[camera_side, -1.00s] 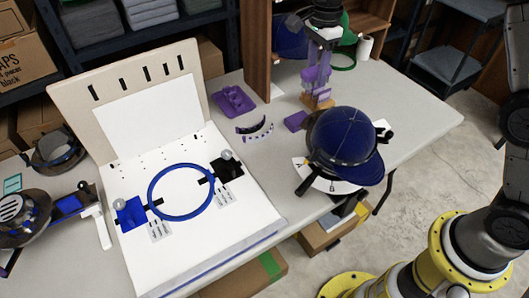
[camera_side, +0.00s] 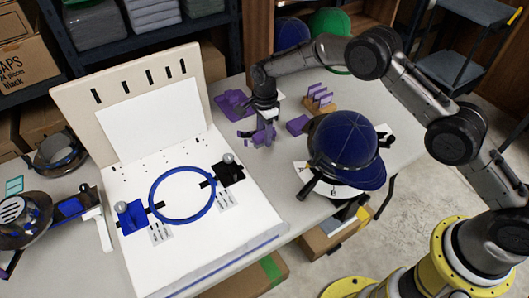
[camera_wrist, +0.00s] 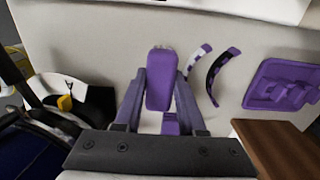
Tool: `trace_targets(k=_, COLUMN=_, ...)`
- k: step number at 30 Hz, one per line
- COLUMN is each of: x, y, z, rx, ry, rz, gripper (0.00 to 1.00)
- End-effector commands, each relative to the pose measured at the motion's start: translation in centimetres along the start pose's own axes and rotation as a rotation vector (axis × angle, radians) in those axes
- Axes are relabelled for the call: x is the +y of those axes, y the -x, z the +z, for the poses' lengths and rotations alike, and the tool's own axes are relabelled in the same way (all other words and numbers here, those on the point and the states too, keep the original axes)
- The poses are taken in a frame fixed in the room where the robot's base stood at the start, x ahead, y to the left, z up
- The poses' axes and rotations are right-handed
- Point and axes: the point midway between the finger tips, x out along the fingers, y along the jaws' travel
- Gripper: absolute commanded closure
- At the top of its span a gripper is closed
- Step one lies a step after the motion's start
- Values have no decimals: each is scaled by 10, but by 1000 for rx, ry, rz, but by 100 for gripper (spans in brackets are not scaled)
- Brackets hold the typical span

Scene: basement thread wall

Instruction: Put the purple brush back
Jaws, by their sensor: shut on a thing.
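The purple brush (camera_wrist: 159,82) is a rounded purple block with a pale bristly edge. In the wrist view it sits between the two purple fingers of my gripper (camera_wrist: 160,98), which is shut on it. In the side view my gripper (camera_side: 263,138) is over the table, right of the white board, and its fingers hide most of the brush. A purple tray-like holder (camera_side: 233,104) with raised parts lies just behind and left of my gripper. It also shows at the right of the wrist view (camera_wrist: 284,86).
Curved patterned strips (camera_wrist: 218,75) lie close to the gripper. A blue cap (camera_side: 345,142), a purple block (camera_side: 298,124) and a wooden block with upright purple pieces (camera_side: 320,103) are to the right. A board with a blue hoop (camera_side: 153,203) is left. A wooden panel (camera_wrist: 282,147) rises near the holder.

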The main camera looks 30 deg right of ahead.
Motion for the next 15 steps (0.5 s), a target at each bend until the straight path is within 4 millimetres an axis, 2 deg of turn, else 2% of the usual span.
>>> trace_targets(k=3, x=0, y=-21, z=0, rx=0, ry=0, rz=2, gripper=100)
trace_targets(k=11, x=0, y=-40, z=-1, rx=0, ry=-1, rz=1, gripper=100)
trace_targets(k=15, x=0, y=-60, z=-1, rx=1, ry=-1, rz=2, gripper=100)
